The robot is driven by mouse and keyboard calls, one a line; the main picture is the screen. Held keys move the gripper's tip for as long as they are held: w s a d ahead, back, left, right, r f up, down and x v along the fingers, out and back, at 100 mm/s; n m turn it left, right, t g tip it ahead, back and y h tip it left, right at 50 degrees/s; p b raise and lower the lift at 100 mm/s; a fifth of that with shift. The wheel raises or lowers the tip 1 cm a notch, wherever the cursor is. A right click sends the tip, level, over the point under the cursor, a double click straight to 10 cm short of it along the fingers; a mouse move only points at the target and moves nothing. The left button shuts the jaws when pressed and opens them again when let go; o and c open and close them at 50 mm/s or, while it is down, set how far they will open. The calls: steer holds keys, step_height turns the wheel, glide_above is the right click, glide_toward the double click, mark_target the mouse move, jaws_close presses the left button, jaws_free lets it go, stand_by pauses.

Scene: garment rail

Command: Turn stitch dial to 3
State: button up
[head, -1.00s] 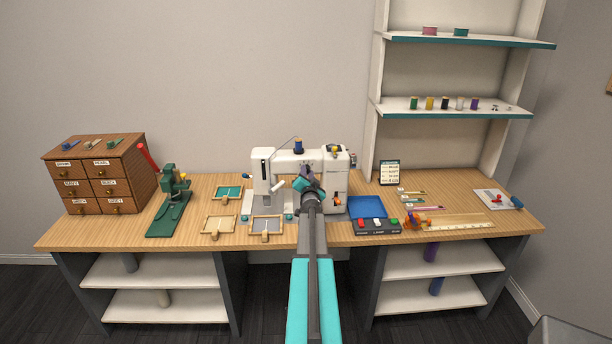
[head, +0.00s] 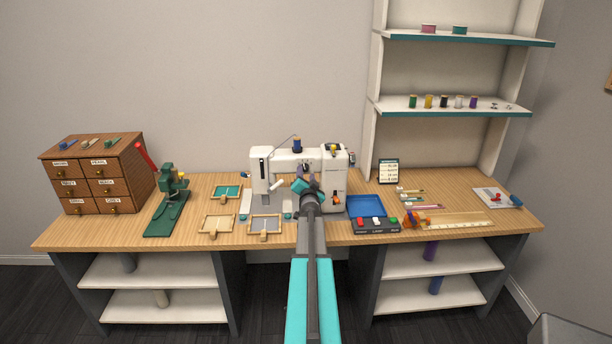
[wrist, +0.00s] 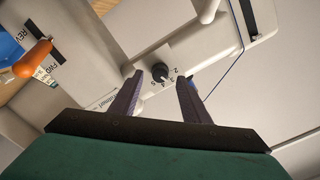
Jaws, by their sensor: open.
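The white sewing machine (head: 330,165) stands on the wooden table in the head view, partly hidden behind my arm. In the wrist view the stitch dial is a small black knob (wrist: 160,70) on the machine's pale face, with printed numbers around it; which number it points to is too small to tell. My gripper (wrist: 164,78) is open. Its two dark fingers are spread either side of the dial, below it in the picture, and hold nothing. I cannot tell how far the fingertips are from the dial's face. In the head view my gripper (head: 307,180) is in front of the machine.
An orange-tipped lever (wrist: 32,58) sticks out of the machine at left in the wrist view. On the table are a button box (head: 376,225), a blue tray (head: 367,206), wooden frames (head: 265,224) and a green press (head: 170,205).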

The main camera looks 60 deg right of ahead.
steer(key=b+v, duration=0.2)
steer(key=v, duration=0.9)
steer(key=shift+s+a, duration=0.15)
steer(key=shift+a, duration=0.05)
stand_by(0.7)
